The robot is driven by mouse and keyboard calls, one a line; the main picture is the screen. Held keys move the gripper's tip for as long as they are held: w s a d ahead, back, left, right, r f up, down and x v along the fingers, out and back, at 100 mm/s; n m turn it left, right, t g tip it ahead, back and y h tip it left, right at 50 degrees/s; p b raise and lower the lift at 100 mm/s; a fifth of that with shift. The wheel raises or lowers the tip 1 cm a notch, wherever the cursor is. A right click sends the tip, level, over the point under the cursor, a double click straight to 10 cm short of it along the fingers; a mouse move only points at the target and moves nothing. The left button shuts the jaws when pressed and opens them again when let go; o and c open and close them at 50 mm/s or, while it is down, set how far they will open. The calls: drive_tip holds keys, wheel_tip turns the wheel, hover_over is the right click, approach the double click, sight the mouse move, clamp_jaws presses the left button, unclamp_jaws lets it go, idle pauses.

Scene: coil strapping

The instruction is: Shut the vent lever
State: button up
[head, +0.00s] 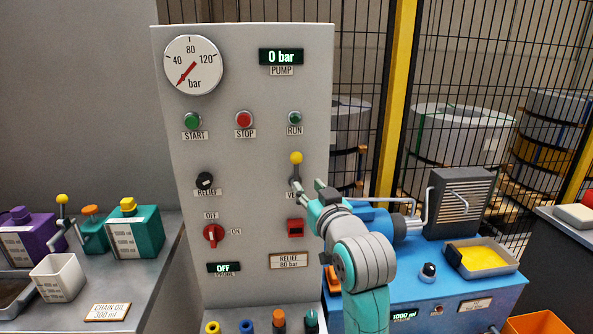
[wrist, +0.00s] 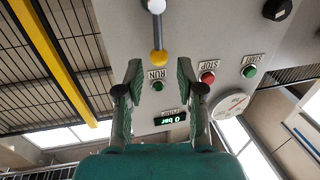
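The vent lever has a yellow knob (head: 296,158) on a short stem and points up on the grey panel (head: 255,85). Its "VENT" label is partly hidden behind my gripper (head: 308,187). In the head view the fingertips are just below and right of the knob, in front of the panel. In the wrist view the yellow knob (wrist: 158,57) shows between the tips of my open gripper (wrist: 160,67), and the light pivot end (wrist: 156,6) is at the top edge. The fingers are apart and nothing is gripped; I cannot tell how far the knob is in depth.
The panel holds a pressure gauge (head: 193,65), a pump display (head: 281,57) reading 0 bar, a relief knob (head: 205,181) and a red switch (head: 214,235). A blue pump unit (head: 425,285) with a yellow tray stands right. A bench with bottles (head: 133,235) stands left.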

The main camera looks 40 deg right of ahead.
sight(297, 168)
drive_tip(key=x, duration=1)
drive_tip(key=shift+w+d+r, duration=0.3)
drive_tip(key=shift+r, duration=0.1)
clamp_jaws()
